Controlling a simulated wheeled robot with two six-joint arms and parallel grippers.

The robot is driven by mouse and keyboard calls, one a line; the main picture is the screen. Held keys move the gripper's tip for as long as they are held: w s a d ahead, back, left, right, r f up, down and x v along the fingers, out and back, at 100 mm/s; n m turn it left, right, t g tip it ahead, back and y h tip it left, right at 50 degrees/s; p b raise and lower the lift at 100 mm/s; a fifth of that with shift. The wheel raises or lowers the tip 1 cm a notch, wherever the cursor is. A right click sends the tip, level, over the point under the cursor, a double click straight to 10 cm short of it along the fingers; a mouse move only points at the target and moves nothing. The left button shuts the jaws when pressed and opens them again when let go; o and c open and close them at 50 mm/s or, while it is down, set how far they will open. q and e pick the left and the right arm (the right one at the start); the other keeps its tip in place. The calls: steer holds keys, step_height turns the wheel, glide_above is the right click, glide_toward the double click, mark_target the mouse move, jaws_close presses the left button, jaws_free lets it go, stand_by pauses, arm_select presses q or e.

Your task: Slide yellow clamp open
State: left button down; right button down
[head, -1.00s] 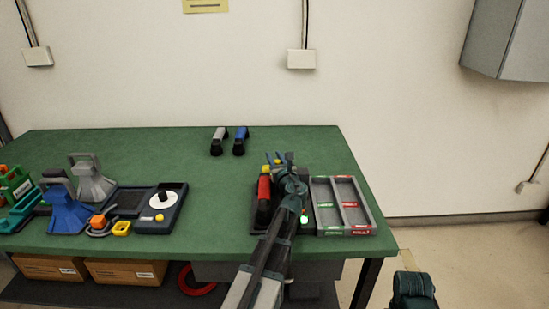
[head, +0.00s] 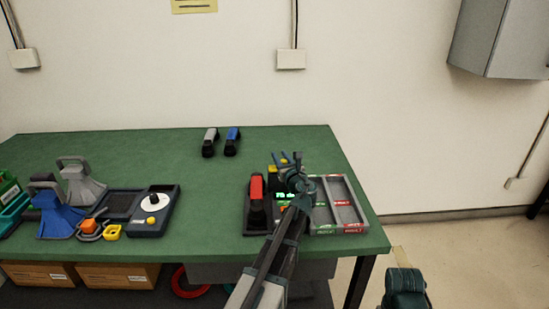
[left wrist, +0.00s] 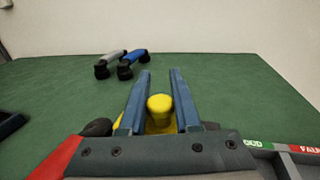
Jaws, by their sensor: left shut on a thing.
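The yellow clamp (head: 284,160) is on the dark device by the red handset (head: 256,187), partly hidden by my left gripper. In the left wrist view its round yellow knob (left wrist: 160,103) stands between the two blue fingers. My left gripper (head: 290,166) is shut on the clamp; it also shows in the left wrist view (left wrist: 160,76), pointing toward the back of the bench. My left arm covers part of the device. Small green lit marks (head: 285,195) show beside the handset. My right gripper's fingers are not visible.
A grey divided tray (head: 366,205) with green and red labels adjoins the device on the right. A dial unit (head: 165,222) and blue (head: 58,215) and grey (head: 88,183) stands are at left. The green bench (head: 215,220) is clear between.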

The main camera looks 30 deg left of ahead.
arm_select(q)
steer(key=shift+w+d, duration=0.1)
steer(key=shift+d, duration=0.1)
steer(key=c, duration=0.6)
jaws_free()
steer(key=shift+d, duration=0.1)
steer(key=v, duration=1.3)
steer(key=shift+s+d, duration=0.2)
steer(key=shift+s, duration=0.15)
